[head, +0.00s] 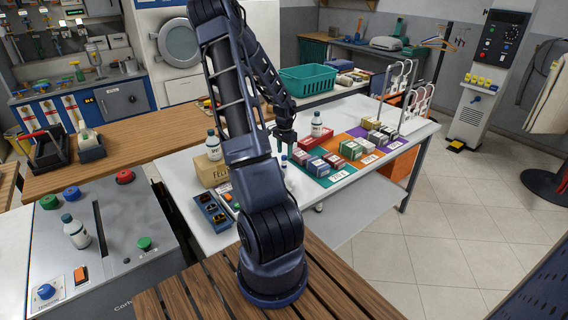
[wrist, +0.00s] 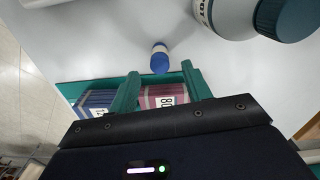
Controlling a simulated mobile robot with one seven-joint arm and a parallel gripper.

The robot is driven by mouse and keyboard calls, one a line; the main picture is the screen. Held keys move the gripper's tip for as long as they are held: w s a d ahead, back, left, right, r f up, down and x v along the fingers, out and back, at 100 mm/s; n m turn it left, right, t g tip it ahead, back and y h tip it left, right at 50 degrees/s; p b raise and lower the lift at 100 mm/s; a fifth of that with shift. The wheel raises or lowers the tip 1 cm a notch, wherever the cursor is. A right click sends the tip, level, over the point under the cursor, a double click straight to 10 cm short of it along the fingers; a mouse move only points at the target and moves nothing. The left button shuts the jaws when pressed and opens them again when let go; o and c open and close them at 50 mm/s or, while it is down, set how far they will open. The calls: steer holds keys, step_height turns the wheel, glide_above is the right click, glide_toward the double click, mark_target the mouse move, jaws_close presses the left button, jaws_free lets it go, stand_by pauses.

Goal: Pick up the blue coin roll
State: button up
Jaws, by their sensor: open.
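A small upright cylinder with a blue end and a paler side, which looks like the blue coin roll (wrist: 160,59), stands on the white table in the wrist view. In the head view a small blue-topped thing, likely the same roll (head: 284,161), shows just below my gripper (head: 285,137). In the wrist view my gripper (wrist: 160,75) is open, with its two green fingers apart. The roll appears in line with the gap between the fingertips, a little beyond them. Nothing is held. I cannot tell the exact distance to the roll.
A white bottle with a dark cap (wrist: 228,14) is close by on the right in the wrist view. Small boxes (head: 318,167) stand on a colored mat beside the roll. A cardboard box (head: 208,170) and a bottle (head: 213,146) are on the left.

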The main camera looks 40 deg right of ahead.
mark_target(284, 156)
steer(key=shift+a+f, duration=0.1)
steer(key=shift+f, duration=2.75)
jaws_close()
steer(key=shift+r, duration=0.1)
